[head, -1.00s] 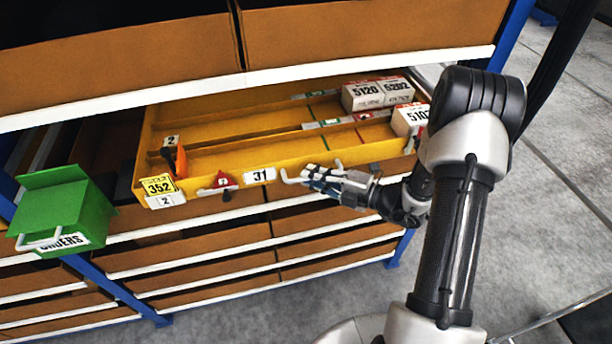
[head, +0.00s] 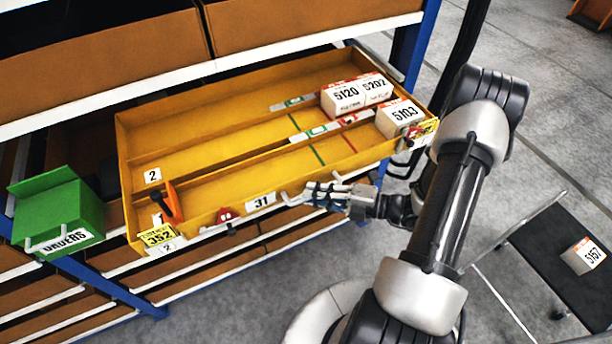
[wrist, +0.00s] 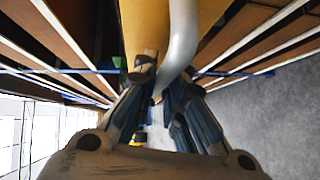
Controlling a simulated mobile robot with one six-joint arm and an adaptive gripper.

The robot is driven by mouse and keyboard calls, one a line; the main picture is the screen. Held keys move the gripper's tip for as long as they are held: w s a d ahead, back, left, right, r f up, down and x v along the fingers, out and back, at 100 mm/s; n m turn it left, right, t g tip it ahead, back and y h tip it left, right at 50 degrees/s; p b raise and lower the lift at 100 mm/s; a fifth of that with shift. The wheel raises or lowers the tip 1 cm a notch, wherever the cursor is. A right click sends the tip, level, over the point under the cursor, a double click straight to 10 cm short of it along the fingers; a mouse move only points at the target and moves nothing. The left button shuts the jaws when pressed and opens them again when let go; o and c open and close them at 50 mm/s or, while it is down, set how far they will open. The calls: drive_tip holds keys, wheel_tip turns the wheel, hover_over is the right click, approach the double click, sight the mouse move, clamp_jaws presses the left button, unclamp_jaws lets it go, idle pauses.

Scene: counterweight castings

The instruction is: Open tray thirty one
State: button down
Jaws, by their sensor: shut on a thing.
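The yellow tray (head: 215,215) labelled 31 (head: 261,201) is pulled well out of the rack, its inside in full view. It has two long lanes with a divider between them. My gripper (head: 312,195) is at the tray's front, right of the 31 label. It is shut on the tray's pale bar handle (head: 289,200). In the wrist view the handle (wrist: 182,40) runs between the fingers (wrist: 160,100). White boxes marked 5120 (head: 345,97), 5202 (head: 376,88) and 5103 (head: 401,117) sit at the tray's right end.
A green ORDERS box (head: 62,210) hangs at the left. A dark stand (head: 560,250) with a box marked 5167 (head: 584,256) stands at right.

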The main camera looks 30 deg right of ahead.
drive_tip(key=s+p, duration=0.2)
drive_tip(key=s, duration=1)
drive_tip(key=c, duration=1.9)
unclamp_jaws()
drive_tip(key=v, duration=1.2)
